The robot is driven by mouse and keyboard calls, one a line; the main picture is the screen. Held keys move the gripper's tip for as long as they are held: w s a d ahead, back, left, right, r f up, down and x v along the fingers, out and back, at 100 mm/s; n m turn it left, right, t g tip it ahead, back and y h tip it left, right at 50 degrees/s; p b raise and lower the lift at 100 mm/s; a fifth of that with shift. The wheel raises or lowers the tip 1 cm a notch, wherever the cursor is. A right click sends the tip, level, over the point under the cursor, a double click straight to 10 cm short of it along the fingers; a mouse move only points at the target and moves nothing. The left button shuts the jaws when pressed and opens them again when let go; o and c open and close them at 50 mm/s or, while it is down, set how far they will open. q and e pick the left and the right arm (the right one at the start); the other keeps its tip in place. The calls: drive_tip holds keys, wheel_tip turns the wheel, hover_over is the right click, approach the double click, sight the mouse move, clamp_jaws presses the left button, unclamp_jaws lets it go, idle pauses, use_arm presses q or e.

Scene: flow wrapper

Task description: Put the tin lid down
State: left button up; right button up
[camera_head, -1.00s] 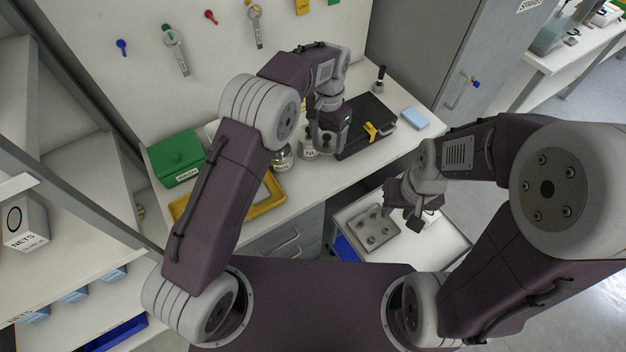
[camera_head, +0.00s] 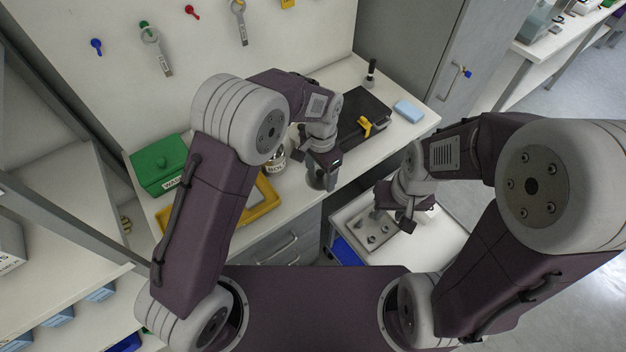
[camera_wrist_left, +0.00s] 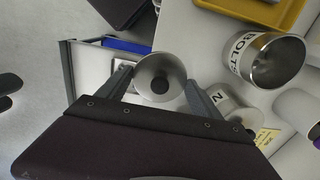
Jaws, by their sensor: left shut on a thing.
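My left gripper (camera_head: 322,180) is shut on the tin lid (camera_wrist_left: 160,78), a round grey disc with a dark middle, seen between the fingers in the left wrist view. In the head view it is held at the bench's front edge, mostly covered by the gripper. An open tin marked BOLTS (camera_wrist_left: 236,52) stands beside it on the bench. A second tin with a label starting with N (camera_wrist_left: 226,98) is partly hidden by a finger. My right gripper (camera_head: 393,220) hangs over the cart; its jaws are too unclear to judge.
A yellow tray (camera_head: 262,211) and a green box (camera_head: 158,165) are on the bench's left. A black case (camera_head: 362,118) and a blue block (camera_head: 409,111) are on its right. A cart (camera_head: 437,240) carries a grey parts tray (camera_head: 371,236). The bench front beside the lid has some free room.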

sight(314, 176)
use_arm(q)
drive_tip(key=shift+w+a+f, duration=0.25)
drive_tip(key=shift+a+f, duration=0.1)
drive_tip(key=shift+a, duration=0.1)
drive_tip(key=shift+w+a+f, duration=0.2)
drive_tip(key=shift+a+f, duration=0.1)
drive_tip(key=shift+a, duration=0.15)
drive_tip(key=shift+f, duration=2)
drive_tip(key=o, duration=1.3)
drive_tip(key=shift+f, duration=0.15)
wheel_tip(314, 176, up, 12)
drive_tip(key=shift+r+p, duration=0.2)
drive_tip(key=shift+p, duration=0.15)
